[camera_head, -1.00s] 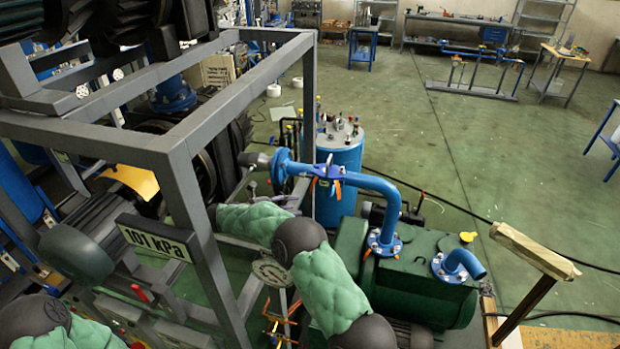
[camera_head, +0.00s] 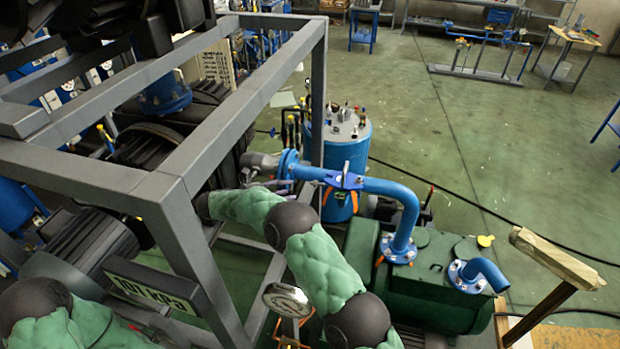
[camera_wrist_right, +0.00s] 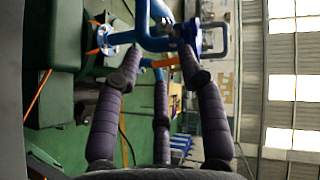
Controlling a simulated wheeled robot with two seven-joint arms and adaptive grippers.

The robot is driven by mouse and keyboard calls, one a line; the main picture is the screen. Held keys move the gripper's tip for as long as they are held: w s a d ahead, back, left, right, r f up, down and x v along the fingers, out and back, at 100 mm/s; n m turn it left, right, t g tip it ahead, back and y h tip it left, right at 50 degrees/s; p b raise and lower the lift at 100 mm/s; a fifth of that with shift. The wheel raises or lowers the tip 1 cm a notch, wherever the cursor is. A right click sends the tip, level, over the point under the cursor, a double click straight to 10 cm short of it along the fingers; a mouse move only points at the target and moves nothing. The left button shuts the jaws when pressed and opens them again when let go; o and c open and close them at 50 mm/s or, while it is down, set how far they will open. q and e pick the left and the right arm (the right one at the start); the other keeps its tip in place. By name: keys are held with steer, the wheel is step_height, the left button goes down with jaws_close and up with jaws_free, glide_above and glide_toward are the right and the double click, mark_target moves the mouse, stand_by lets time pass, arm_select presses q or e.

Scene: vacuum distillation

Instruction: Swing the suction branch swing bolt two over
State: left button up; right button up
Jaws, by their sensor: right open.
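The blue suction branch pipe (camera_head: 385,188) runs from a round flange to the green pump. A blue flanged joint (camera_head: 343,181) sits in it, with orange parts (camera_head: 327,195) hanging at its sides; these look like swing bolts, but I cannot tell which is bolt two. My right gripper (camera_head: 280,186) is left of the joint, below the pipe, partly hidden by its arm. In the right wrist view, its dark fingers (camera_wrist_right: 158,60) are spread. My left gripper is out of view.
A grey frame (camera_head: 172,190) stands left of my right arm. A blue tank (camera_head: 345,150) is behind the pipe. The green pump (camera_head: 430,290) is at the lower right, beside a wooden post (camera_head: 555,258). The floor (camera_head: 480,130) beyond is mostly clear.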

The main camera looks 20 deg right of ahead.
mark_target(319, 184)
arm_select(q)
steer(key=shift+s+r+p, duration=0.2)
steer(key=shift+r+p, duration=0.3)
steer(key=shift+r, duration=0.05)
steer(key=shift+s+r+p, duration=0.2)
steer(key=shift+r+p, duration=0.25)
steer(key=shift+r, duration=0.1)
arm_select(e)
steer(key=s+x, duration=0.1)
steer(key=x, duration=1)
steer(key=shift+d, duration=0.4)
steer(key=shift+r, duration=0.2)
steer(key=shift+c, duration=0.3)
jaws_close()
